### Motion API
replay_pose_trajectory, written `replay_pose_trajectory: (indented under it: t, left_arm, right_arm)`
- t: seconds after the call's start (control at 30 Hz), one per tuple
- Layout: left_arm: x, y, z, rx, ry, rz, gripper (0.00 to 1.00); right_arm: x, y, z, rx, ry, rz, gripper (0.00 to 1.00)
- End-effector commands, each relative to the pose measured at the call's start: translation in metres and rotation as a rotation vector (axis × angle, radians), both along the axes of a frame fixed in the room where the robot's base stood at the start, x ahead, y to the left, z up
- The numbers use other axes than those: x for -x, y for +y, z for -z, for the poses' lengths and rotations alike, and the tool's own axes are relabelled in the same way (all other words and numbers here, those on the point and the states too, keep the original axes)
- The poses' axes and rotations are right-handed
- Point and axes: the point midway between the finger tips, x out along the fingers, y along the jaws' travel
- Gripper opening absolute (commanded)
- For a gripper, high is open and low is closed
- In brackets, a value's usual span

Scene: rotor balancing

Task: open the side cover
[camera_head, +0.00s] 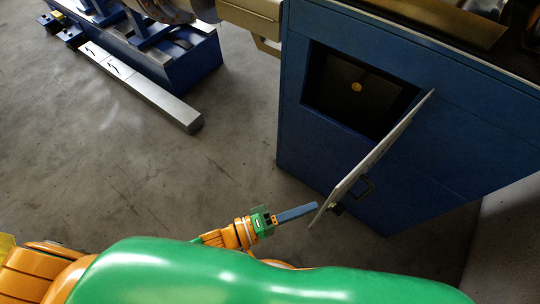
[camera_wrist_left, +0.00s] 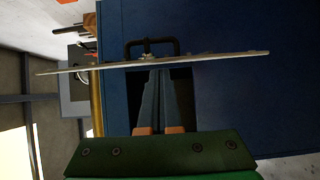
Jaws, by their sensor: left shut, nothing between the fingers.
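The side cover (camera_head: 375,155) is a thin pale panel, swung well out from the blue cabinet (camera_head: 300,120). Behind it a dark square opening (camera_head: 340,80) shows, with a small brass-coloured round part inside. The cover's black handle (camera_head: 366,188) is on its right face. My left gripper (camera_head: 314,207) has its fingers together and empty, its tips close to the cover's free lower edge. In the left wrist view the shut fingers (camera_wrist_left: 164,72) point at the cover (camera_wrist_left: 220,60), seen edge-on, with the handle (camera_wrist_left: 150,47) on its far side. I cannot tell whether they touch. My right gripper is out of view.
A blue machine base (camera_head: 190,65) with a long grey rail (camera_head: 150,95) stands at the upper left. A beige handle-like bracket (camera_head: 266,45) juts from the cabinet's upper left. The concrete floor (camera_head: 200,165) between them is clear.

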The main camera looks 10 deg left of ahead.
Motion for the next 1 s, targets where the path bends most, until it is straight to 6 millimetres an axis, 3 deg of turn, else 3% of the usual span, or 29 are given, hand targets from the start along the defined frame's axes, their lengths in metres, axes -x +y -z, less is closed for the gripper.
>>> replay_pose_trajectory:
  t: [0.2,0.4,1.0]
  left_arm:
    - [0.024,-0.027,0.0,0.001,0.002,0.0,0.0]
    - [0.033,-0.04,0.001,0.0,0.0,0.0,0.0]
    - [0.035,-0.043,0.001,0.0,0.0,0.0,0.0]
  right_arm:
    - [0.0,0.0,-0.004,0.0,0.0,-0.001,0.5]
    - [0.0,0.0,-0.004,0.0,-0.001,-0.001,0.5]
    - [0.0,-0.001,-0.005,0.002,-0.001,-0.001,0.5]
